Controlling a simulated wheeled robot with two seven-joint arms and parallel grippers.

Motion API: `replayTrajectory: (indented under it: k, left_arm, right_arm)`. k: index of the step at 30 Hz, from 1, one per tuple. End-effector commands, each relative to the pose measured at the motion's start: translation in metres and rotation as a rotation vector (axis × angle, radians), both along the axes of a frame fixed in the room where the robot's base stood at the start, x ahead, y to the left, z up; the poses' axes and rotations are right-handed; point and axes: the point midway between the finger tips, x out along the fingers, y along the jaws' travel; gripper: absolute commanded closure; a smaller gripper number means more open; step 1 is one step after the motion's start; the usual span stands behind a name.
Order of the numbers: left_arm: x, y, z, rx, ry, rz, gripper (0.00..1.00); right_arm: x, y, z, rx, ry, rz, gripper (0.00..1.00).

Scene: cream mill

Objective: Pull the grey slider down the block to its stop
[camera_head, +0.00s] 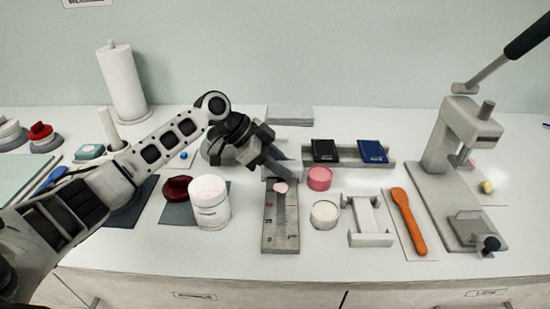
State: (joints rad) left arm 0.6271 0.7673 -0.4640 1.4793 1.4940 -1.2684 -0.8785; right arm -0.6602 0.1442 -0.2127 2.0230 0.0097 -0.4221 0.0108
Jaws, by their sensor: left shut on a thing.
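A grey block (280,228) with a dark scale strip and small red and white marks lies on the white counter, its long side running toward me. A grey slider (288,172) is at the block's far end, mostly hidden by my gripper. My left gripper (283,175) reaches in from the upper left and is shut on the slider. A small pink patch (281,187) shows on the block just below the fingertips. The exact contact of the fingers is hard to see. My right gripper is not in view.
A white jar (210,207) stands left of the block under my arm. A pink pot (319,178) and a cream-coloured pot (324,214) stand close on the right. A grey stand (369,223), an orange spatula (407,219) and a lever press (455,185) are further right. The near counter is clear.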

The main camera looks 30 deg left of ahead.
Motion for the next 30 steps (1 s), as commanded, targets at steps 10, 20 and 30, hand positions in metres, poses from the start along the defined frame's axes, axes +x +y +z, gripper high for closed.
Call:
replayTrajectory:
  k: [10, 20, 30]
  left_arm:
    - [0.000, 0.000, 0.002, 0.000, -0.002, 0.001, 0.54]
    - [0.000, 0.000, 0.002, 0.001, -0.001, 0.000, 0.49]
    - [-0.017, 0.036, 0.039, 0.005, -0.005, 0.002, 0.49]
  right_arm:
    - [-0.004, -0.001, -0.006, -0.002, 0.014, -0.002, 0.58]
    - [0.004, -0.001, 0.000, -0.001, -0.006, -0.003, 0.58]
    - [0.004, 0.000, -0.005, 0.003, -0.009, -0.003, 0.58]
